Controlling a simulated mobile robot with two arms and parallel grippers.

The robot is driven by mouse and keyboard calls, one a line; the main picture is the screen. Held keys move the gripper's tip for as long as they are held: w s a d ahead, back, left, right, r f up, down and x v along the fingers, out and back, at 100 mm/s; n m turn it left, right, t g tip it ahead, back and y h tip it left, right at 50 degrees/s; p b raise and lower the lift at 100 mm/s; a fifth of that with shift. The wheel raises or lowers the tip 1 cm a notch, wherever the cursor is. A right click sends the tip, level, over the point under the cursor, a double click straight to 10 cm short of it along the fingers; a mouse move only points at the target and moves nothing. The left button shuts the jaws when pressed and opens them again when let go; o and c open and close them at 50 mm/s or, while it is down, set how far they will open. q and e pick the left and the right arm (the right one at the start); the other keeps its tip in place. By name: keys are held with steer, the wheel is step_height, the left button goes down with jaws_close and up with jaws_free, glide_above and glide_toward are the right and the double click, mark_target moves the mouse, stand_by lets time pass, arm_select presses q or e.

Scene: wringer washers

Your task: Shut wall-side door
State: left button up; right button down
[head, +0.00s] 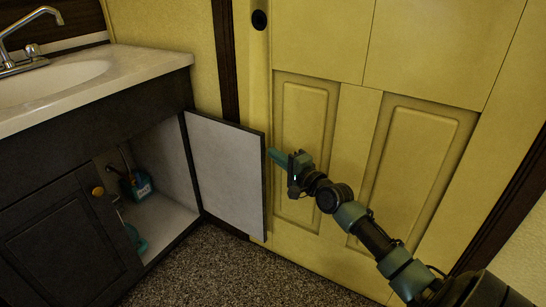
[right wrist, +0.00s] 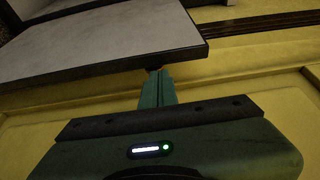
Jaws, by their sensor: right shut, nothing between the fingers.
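The vanity cabinet's right door (head: 226,170) stands wide open, its pale inner face toward the view, close to the yellow room door. My right gripper (head: 276,157) is shut and empty. Its fingertips are at the free edge of the cabinet door, on the side toward the yellow door. In the right wrist view the shut fingers (right wrist: 157,88) point at the dark edge of the cabinet door (right wrist: 110,45); I cannot tell whether they touch it. My left gripper is not in view.
The vanity's left door (head: 70,235) is shut and has an orange knob (head: 98,191). A teal bottle (head: 137,186) stands inside the open cabinet. The yellow panelled door (head: 375,130) is behind my right arm. The speckled carpet (head: 230,275) is clear.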

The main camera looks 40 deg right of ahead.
steer(key=shift+w, duration=0.8)
steer(key=shift+s+a+r+p, duration=0.15)
steer(key=shift+a+p, duration=0.1)
steer(key=shift+p, duration=0.15)
